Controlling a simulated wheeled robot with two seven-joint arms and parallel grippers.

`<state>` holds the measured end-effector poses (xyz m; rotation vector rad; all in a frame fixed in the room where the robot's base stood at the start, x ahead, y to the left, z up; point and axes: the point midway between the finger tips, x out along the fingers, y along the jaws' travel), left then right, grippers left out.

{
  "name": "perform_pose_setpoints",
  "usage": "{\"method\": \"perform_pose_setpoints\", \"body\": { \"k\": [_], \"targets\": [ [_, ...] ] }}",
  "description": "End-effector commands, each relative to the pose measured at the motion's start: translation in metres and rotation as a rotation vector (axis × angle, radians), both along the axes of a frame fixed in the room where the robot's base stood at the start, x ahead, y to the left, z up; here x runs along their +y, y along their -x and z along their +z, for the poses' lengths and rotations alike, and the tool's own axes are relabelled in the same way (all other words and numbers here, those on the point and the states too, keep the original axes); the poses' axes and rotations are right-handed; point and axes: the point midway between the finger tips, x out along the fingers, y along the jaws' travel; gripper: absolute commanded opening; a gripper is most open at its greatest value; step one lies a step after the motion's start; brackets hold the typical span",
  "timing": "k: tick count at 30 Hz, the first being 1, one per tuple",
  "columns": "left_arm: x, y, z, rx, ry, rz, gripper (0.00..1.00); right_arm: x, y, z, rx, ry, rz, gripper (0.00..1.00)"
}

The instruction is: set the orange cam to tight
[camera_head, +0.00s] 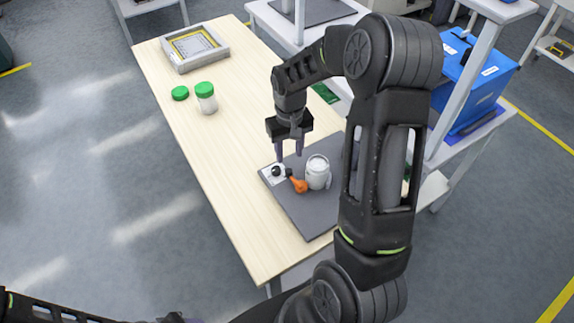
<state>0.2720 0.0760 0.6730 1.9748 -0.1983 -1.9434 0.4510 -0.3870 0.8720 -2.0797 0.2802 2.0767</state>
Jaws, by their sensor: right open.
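The orange cam (298,185) is a small orange lever on a dark grey board (305,215) on the wooden table. It sits between a white cylinder (318,174) on its right and a black round knob (276,171) over a white plate (267,177) on its left. I cannot read the cam's setting. My right gripper (289,155) points down above the cam and knob. Its two fingers are apart with nothing between them. My left gripper is only a sliver at the bottom edge, too cut off to read.
A green-lidded jar (206,101), a loose green lid (180,93) and a grey framed tray (195,49) stand at the table's far end. The middle of the table (225,150) is clear. A blue bin (475,85) stands on a trolley at right.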

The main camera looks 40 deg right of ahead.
Motion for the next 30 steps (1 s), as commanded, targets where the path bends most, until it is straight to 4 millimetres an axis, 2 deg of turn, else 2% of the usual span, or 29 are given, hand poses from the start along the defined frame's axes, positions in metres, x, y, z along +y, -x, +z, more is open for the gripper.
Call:
{"method": "perform_pose_setpoints", "body": {
  "k": [8,19,24,30],
  "targets": [
    [0.0,0.0,0.003,0.0,-0.001,0.0,0.41,0.0,0.001,-0.017,0.004,-0.001,0.0,0.41],
    [0.001,0.001,0.012,0.004,-0.003,0.002,0.41,0.0,0.0,-0.07,0.003,-0.001,0.001,0.41],
    [0.001,0.001,0.012,0.004,-0.003,0.002,0.41,0.0,0.0,-0.079,0.001,0.0,0.0,0.41],
    [0.001,0.001,0.012,0.004,-0.003,0.002,0.41,0.0,0.0,-0.078,0.0,0.0,0.0,0.41]
  ]
}}
